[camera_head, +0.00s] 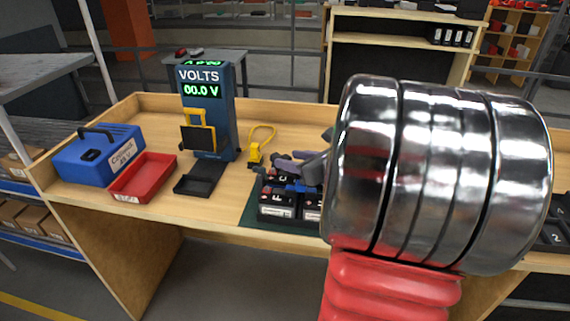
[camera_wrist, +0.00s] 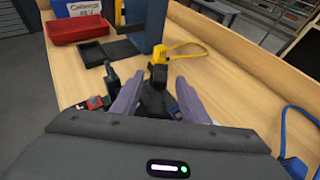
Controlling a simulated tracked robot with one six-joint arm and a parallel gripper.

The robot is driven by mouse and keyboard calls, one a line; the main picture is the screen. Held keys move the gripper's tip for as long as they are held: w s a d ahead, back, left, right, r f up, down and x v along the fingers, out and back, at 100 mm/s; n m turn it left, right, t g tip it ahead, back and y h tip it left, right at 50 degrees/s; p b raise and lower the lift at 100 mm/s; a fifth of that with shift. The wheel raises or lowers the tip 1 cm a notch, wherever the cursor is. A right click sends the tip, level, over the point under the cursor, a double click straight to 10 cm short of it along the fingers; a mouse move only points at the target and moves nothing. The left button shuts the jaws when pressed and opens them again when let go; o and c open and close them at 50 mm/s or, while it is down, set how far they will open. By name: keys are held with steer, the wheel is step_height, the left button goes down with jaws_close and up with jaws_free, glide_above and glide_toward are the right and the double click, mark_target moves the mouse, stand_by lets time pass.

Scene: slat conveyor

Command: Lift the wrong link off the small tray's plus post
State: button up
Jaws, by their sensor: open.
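My gripper (camera_head: 290,162) has purple-grey fingers and is over the black batteries (camera_head: 277,205) on a dark green tray or mat (camera_head: 258,220). In the wrist view my gripper (camera_wrist: 160,88) is open, fingers apart, with a dark piece (camera_wrist: 153,102) between and below them; I cannot tell whether they touch it. A blue strip (camera_head: 300,187), perhaps a link, lies on the battery tops under the fingers. The plus post is not clear in either view. My arm and gripper hide much of the batteries. Red and black battery parts (camera_wrist: 97,103) show left of the fingers.
Behind stands a blue voltmeter (camera_head: 208,120) reading 00.0 V. A yellow plug (camera_head: 254,155) with a looped cable lies beside it. A black tray (camera_head: 198,178), red tray (camera_head: 143,178) and blue case (camera_head: 98,155) are to the left. A blue cable (camera_wrist: 284,135) lies right.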

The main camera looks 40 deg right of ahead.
steer(key=shift+c, duration=0.6)
jaws_close()
